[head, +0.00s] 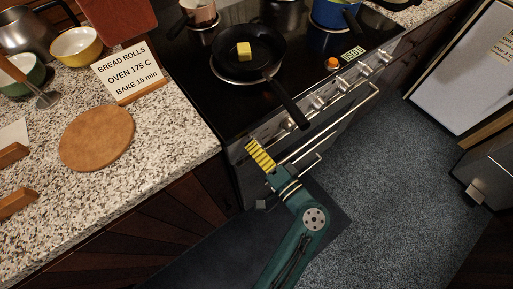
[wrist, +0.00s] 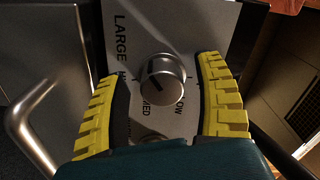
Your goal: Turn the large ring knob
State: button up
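The large ring knob (wrist: 162,77) is a round silver knob with a dark pointer line, on a metal panel marked LARGE, with MED and LOW-like lettering around it. The pointer slants toward the lower left in the wrist view. My gripper (wrist: 165,70), with yellow ridged fingers, is open, one finger on each side of the knob. Gaps show between the fingers and the knob. In the head view my gripper (head: 260,154) is at the left end of the stove's front panel and hides that knob.
A black frying pan (head: 232,68) with butter (head: 243,49) sits on the stove, its handle (head: 288,104) jutting over the front near my gripper. Other knobs (head: 342,84) and an oven bar (head: 330,125) lie to the right. The floor (head: 385,180) is clear.

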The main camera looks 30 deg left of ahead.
jog(key=v, duration=1.2)
